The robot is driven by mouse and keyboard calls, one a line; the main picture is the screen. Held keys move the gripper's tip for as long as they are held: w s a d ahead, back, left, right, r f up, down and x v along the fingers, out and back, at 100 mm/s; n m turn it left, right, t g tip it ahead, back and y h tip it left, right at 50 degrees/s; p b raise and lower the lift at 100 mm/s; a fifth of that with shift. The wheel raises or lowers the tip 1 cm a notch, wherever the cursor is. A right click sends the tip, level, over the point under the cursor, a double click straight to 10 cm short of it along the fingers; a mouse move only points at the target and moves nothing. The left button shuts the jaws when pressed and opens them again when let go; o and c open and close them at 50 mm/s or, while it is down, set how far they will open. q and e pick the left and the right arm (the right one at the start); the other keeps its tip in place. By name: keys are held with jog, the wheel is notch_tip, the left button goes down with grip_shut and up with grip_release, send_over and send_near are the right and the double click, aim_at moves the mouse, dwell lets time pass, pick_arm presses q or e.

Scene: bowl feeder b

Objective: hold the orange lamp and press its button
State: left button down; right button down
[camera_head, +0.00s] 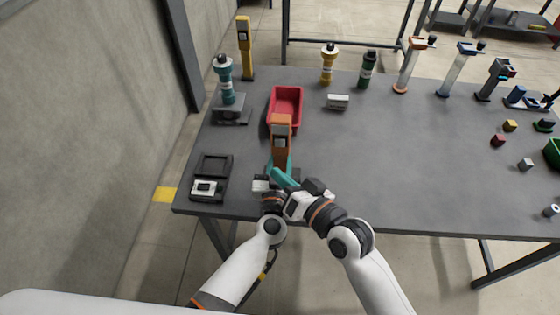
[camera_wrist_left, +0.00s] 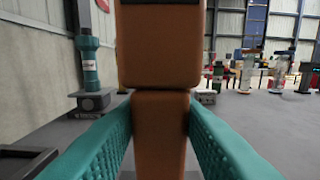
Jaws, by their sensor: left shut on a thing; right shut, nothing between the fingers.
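The orange lamp (camera_head: 281,124) stands upright above the near left part of the table, with a dark panel on its face. My left gripper (camera_head: 281,162) is shut on its lower body. In the left wrist view the teal fingers (camera_wrist_left: 160,112) press on both sides of the lamp's narrow orange neck (camera_wrist_left: 160,135), below its wider block (camera_wrist_left: 160,50). My right gripper (camera_head: 281,178) is shut and empty, its teal fingertips close in front of the lamp's lower end. I cannot tell whether they touch it. I cannot make out the lamp's button.
A red bin (camera_head: 298,108) is right behind the lamp. A black tray with a white device (camera_head: 206,187) lies left of it. A teal lamp-like object (camera_head: 225,85) stands on a grey block at the back left. Several upright tools line the back edge. The table's middle (camera_head: 400,160) is clear.

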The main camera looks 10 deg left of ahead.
pick_arm(q)
jog(key=shift+f, duration=0.15)
pick_arm(e)
jog(key=shift+s, duration=0.3)
pick_arm(q)
jog(key=c, duration=0.9)
grip_release()
jog(key=shift+s+p, duration=0.7)
jog(key=shift+s, duration=9.35)
pick_arm(e)
jog(key=shift+r, duration=0.7)
